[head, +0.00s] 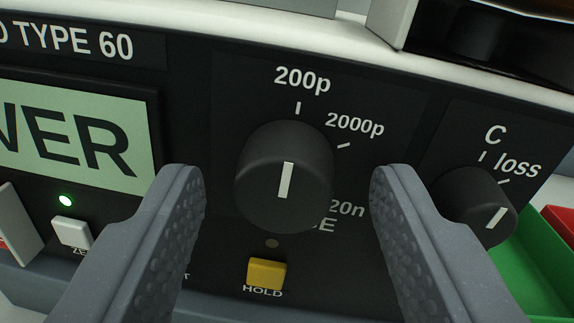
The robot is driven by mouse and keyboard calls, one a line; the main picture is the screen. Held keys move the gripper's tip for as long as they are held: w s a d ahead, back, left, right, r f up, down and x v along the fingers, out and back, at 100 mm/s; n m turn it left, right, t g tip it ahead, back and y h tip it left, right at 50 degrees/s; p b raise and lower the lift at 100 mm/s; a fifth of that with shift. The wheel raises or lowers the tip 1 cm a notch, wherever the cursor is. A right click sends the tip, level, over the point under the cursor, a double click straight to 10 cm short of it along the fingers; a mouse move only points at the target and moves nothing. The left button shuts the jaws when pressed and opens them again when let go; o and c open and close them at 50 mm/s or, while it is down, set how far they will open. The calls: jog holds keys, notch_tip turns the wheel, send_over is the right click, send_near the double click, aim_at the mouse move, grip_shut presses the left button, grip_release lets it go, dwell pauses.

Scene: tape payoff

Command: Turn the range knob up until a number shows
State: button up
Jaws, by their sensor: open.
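The range knob (285,210) is a round black knob with a white pointer line on the dark meter panel. Its pointer is near upright, toward the 200p mark. The 2000p mark is to its upper right, and a partly hidden 20n mark is to its lower right. The pale green display (75,135) at the left shows the letters "VER" and no digits; its left part is cut off. My gripper (287,178) is open, with one finger on each side of the range knob and a visible gap on both sides.
A smaller black knob (465,200) marked C and loss is just right of my right finger. A yellow HOLD button (267,273) is below the range knob. A green bin (530,265) is at right.

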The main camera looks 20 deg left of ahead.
jog(key=c, duration=1)
jog(key=shift+o, duration=0.2)
